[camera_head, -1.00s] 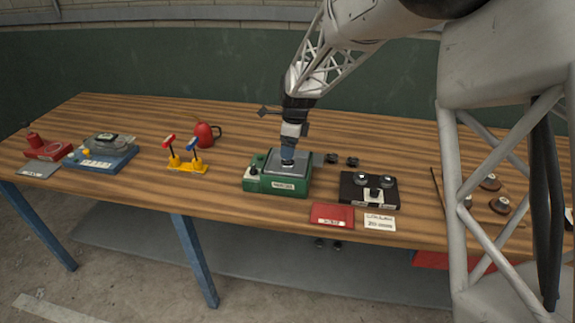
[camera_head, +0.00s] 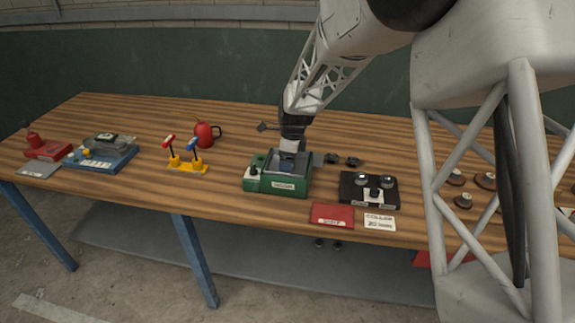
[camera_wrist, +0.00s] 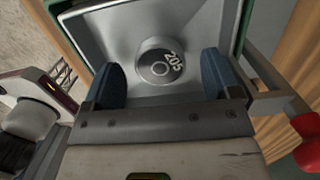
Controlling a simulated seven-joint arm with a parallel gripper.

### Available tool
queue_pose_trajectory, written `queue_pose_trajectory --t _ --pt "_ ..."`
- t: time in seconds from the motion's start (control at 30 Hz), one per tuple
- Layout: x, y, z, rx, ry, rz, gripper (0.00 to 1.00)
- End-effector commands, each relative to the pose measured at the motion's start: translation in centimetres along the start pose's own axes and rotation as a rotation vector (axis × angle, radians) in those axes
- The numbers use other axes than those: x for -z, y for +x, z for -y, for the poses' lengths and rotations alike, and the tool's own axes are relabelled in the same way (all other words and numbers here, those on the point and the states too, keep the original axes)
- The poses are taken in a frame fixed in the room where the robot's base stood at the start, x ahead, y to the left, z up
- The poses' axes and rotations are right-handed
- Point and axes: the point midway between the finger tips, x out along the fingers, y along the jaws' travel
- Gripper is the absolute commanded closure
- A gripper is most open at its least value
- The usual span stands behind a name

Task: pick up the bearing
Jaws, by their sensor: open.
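My gripper (camera_wrist: 162,78) is open, with one blue finger on each side of the piece and gaps visible between. In the head view my gripper (camera_head: 288,160) is down at the pan and hides the piece. I cannot tell whether the fingers touch the pan.
A black block (camera_head: 350,192) with round silver parts, a red pad (camera_head: 332,215) and a white card (camera_head: 380,222) lie to the right. Bare table (camera_head: 225,190) lies between.

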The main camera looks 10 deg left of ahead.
Motion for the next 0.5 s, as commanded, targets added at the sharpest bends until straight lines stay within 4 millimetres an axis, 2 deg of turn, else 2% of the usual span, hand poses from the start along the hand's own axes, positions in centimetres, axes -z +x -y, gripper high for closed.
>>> queue_pose_trajectory --t 0.13,0.5 --pt "-0.01 0.69 -0.02 0.000 0.000 0.000 0.17" --pt "0.00 0.74 -0.01 0.000 0.000 0.000 0.17"
